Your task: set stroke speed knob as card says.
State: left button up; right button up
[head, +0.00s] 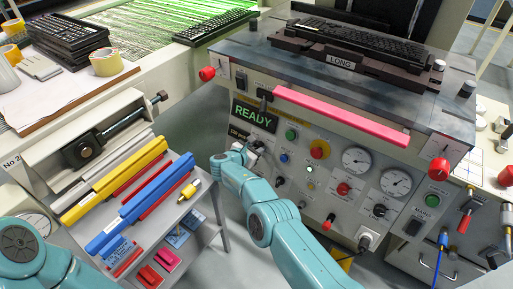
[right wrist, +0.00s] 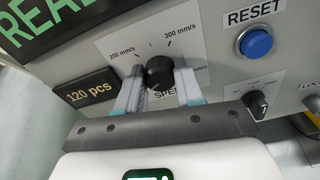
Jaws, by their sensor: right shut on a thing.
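The black stroke speed knob (right wrist: 158,72) sits on a white scale plate (right wrist: 190,40) on the machine front. The plate shows 200 mm/s at upper left and 300 mm/s at upper right. My right gripper (right wrist: 160,92) has one finger on each side of the knob and is shut on it. The knob's pointer is too small to read surely. In the head view my right gripper (head: 256,148) is at the panel below the READY display (head: 255,117). Only a part of my left arm shows at lower left; its gripper is out of view. No card giving a speed is readable.
A blue RESET button (right wrist: 255,42) and a black selector knob (right wrist: 258,104) are close to the right of the gripper. A 120 pcs display (right wrist: 90,88) is at its left. A long pink bar (head: 340,117) juts out above the panel. A grey cart (head: 200,205) stands left.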

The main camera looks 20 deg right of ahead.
jog(key=m, duration=0.1)
jog(key=m+b, duration=0.1)
jog(key=shift+s+f+m, duration=0.1)
jog(key=shift+f+m, duration=0.1)
jog(key=shift+m, duration=0.2)
jog(key=shift+m+b, duration=1.05)
jog(key=shift+m, duration=0.15)
jog(key=shift+m+b, duration=0.6)
jog(key=shift+m, duration=0.1)
jog(key=shift+r, duration=0.1)
jog(key=o, duration=1)
